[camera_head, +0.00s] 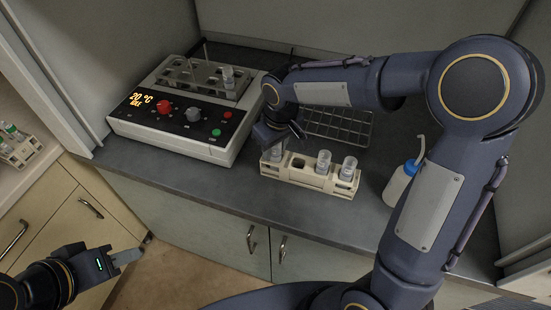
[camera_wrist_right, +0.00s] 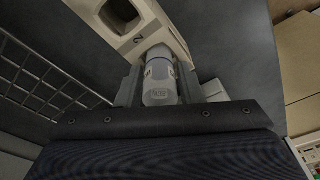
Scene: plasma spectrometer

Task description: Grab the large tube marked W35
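A clear tube with a pale cap and W35-like lettering (camera_wrist_right: 160,88) stands in the left end slot of the cream rack (camera_head: 318,180) on the counter. My right gripper (camera_head: 276,145) is over that end of the rack, pointing down. In the right wrist view its fingers (camera_wrist_right: 160,80) are on either side of the tube, with what looks like a narrow gap; the gripper looks open around it. In the head view the tube is partly hidden by the gripper. My left gripper (camera_head: 126,256) is low at the left, away from the counter, empty and apparently shut.
Two more tubes (camera_head: 323,162) (camera_head: 348,166) stand in the same rack. A heater box (camera_head: 180,112) with a tube holder is at the left. A wire rack (camera_head: 340,122) lies behind, and a blue-capped wash bottle (camera_head: 398,184) is at the right. Another rack (camera_head: 20,150) is far left.

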